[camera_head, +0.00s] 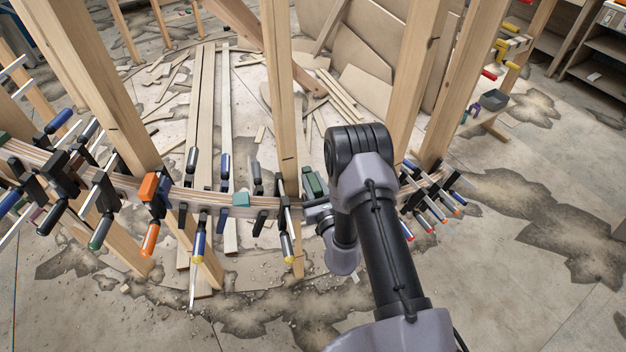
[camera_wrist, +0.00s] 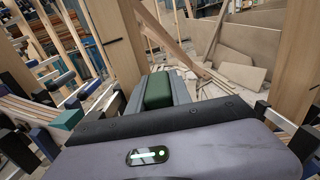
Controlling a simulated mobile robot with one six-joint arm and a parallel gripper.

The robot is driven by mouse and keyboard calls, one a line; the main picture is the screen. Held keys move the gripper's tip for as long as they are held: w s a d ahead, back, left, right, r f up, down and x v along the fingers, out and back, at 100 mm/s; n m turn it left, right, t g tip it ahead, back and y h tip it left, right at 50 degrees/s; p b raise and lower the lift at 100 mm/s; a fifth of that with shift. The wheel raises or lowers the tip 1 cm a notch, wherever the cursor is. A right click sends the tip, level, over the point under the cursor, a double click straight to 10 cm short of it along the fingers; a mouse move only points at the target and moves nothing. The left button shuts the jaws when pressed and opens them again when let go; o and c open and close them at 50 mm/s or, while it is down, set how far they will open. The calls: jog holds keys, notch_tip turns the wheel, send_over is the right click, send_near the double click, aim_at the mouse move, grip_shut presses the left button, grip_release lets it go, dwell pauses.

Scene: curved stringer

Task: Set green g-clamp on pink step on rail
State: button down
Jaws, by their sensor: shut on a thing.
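The green g-clamp (camera_head: 313,184) is at the curved laminated rail (camera_head: 215,198), just right of a wooden post in the head view. My gripper (camera_head: 318,208) is shut on it, at the rail's near side. In the wrist view the clamp's green body (camera_wrist: 158,91) shows beyond the dark gripper edge. My arm and gripper hide its lower part, so I cannot tell whether it touches the rail. I cannot make out a pink step on the rail; my arm covers a stretch of it.
Several clamps crowd the rail's left part (camera_head: 70,178) and its right end (camera_head: 430,200). A teal block (camera_head: 241,199) sits on the rail left of my gripper. Upright posts (camera_head: 281,90) stand close on both sides. Loose boards (camera_head: 207,110) lie on the floor behind.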

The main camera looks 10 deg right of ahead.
jog(key=shift+r, duration=0.1)
dwell(0.6)
jog(key=shift+f+b, duration=1.45)
jog(key=shift+f, duration=0.3)
jog(key=shift+f+b, duration=1.3)
jog(key=shift+f, duration=0.25)
jog(key=shift+f, duration=0.1)
jog(key=shift+f+b, duration=0.45)
